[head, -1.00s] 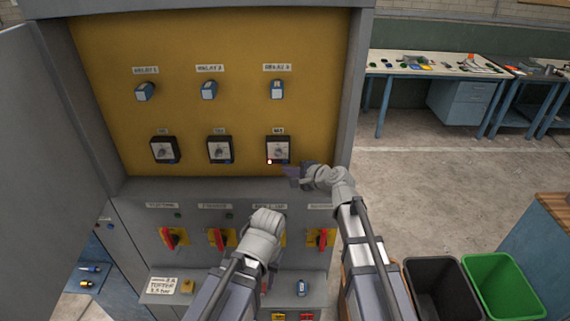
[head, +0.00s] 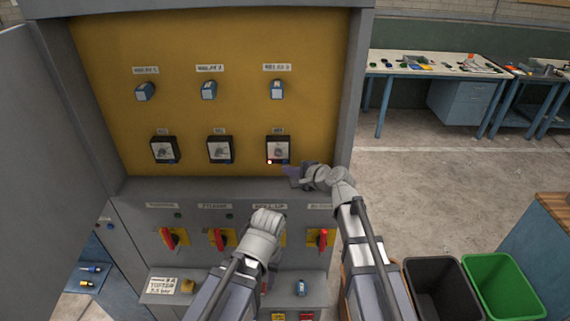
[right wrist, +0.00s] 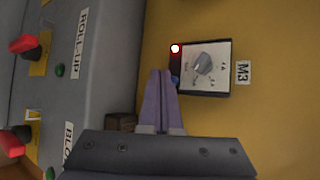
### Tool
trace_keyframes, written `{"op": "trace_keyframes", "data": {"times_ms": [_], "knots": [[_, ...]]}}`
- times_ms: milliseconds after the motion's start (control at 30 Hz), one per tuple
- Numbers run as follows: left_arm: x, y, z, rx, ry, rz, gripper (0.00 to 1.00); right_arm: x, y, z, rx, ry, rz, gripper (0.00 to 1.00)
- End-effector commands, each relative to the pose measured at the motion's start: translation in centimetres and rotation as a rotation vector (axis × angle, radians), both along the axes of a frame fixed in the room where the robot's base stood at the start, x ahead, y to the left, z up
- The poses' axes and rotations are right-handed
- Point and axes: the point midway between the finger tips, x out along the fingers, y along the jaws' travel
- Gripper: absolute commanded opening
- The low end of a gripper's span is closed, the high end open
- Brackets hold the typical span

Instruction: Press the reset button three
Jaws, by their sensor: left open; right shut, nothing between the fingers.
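The third relay module, labelled M3 (head: 278,147), is a dark box with a pale dial face on the yellow panel (head: 110,60); it also shows in the right wrist view (right wrist: 208,60). A lit red lamp (right wrist: 175,48) and a blue reset button (right wrist: 175,80) sit along its edge. My right gripper (head: 287,172) is shut and empty, just below the module. In the right wrist view its purple fingertips (right wrist: 160,73) appear right beside the blue button; I cannot tell whether they touch. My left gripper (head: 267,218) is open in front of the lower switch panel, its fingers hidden.
Modules M1 (head: 164,150) and M2 (head: 220,149) are to the left. Blue relays (head: 277,89) sit above. Red rotary switches (head: 168,238) line the grey lower panel. An open cabinet door (head: 50,150) stands left; a green bin (head: 500,285) stands right.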

Motion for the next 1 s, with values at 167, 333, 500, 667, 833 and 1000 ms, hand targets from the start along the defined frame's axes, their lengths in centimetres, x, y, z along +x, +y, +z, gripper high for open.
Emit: {"op": "trace_keyframes", "data": {"times_ms": [167,333,500,667,833,1000], "knots": [[0.0,0.0,0.0,0.000,0.000,0.000,0.45,0.4,0.0,0.0,0.000,0.000,0.000,0.00],[0.0,0.0,0.0,0.000,0.000,0.000,0.45,0.9,0.0,0.0,0.000,0.000,0.000,0.00],[0.0,0.0,0.0,0.000,0.000,0.000,0.45,0.9,0.0,0.0,0.000,0.000,0.000,0.00],[0.0,0.0,0.0,0.000,0.000,0.000,0.45,0.9,0.0,0.0,0.000,0.000,0.000,0.00],[0.0,0.0,0.0,0.000,0.000,0.000,0.45,1.0,0.0,0.0,0.000,0.000,0.000,0.00],[0.0,0.0,0.0,0.000,0.000,0.000,0.45,1.2,0.0,0.0,0.000,0.000,0.000,0.00]]}}
